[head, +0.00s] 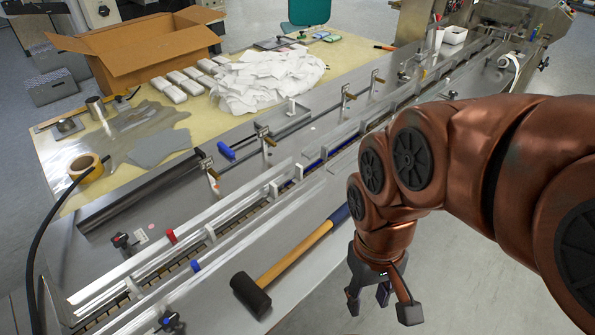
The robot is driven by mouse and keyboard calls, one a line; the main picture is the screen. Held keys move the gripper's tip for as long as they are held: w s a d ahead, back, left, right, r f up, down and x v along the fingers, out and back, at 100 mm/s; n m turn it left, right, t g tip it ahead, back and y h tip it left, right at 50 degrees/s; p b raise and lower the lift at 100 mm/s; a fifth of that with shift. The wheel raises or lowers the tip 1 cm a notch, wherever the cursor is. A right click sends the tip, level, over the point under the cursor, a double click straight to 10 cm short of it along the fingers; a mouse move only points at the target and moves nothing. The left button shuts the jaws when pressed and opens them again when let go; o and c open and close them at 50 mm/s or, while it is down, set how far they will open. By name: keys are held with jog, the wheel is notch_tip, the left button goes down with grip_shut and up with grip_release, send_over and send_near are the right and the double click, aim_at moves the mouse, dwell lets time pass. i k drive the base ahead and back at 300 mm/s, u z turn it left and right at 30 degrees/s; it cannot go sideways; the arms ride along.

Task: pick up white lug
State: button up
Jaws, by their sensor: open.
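Several small white upright pieces that look like lugs stand along the long conveyor channel. One white lug (210,234) is at the near left part, another (273,190) is near the middle, and others stand farther up the channel. I cannot tell which one the task means. My gripper (382,304) hangs at the lower right with its fingers spread, open and empty. It is beyond the machine's right edge in the picture, to the right of the lugs and apart from them.
A black-headed mallet (252,294) lies on the machine's near ledge, between my gripper and the channel. Red (171,237) and blue (195,266) knobs stand by the rails. A cardboard box (140,50), white bags (265,80) and tape roll (86,168) occupy the yellow table.

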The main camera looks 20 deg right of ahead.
aim_at(291, 113)
jog(key=u, duration=2.95)
jog(key=k, duration=1.25)
jog(key=z, duration=1.4)
jog(key=i, duration=1)
jog(key=u, duration=0.05)
